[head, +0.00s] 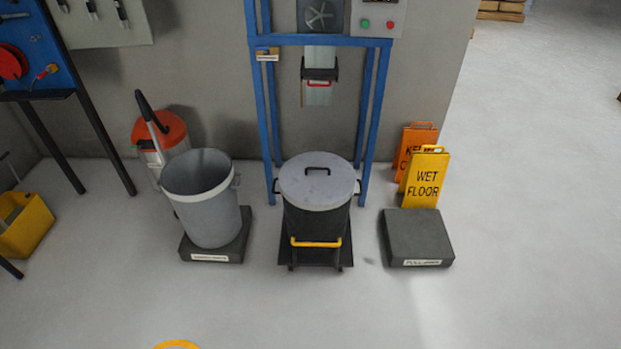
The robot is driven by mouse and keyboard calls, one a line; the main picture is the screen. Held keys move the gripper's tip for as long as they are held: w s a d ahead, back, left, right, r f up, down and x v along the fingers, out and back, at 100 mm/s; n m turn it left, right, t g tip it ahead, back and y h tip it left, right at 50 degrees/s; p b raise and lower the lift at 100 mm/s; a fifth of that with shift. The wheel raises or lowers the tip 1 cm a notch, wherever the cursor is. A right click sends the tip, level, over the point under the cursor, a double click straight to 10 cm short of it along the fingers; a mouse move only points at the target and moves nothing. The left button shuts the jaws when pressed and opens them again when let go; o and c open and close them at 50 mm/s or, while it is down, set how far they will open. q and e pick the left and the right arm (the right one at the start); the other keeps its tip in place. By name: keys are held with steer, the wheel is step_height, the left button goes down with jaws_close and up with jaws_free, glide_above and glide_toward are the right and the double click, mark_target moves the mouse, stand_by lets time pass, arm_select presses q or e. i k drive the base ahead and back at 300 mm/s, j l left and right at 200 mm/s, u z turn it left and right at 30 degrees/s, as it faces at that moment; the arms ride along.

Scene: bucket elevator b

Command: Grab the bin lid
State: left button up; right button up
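The bin lid (317,182) is a round, light grey disc with a dark handle (318,170) on top. It sits on a dark bin (316,222) that stands in front of the blue frame. The bin has dark side handles and rests on a dark base plate with a yellow bar (316,243) at its front. The lid's top is in clear view and nothing touches its handle. Neither of my grippers shows in the head view.
An open grey bin (203,201) stands on a dark block to the left. An empty dark platform (417,237) and wet floor signs (425,180) are to the right. The blue frame (262,110) rises behind the bin. The floor in front is mostly clear.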

mark_target(314, 179)
steer(key=i+j+z, duration=0.1)
steer(key=i+j, duration=0.5)
steer(key=i, duration=0.2)
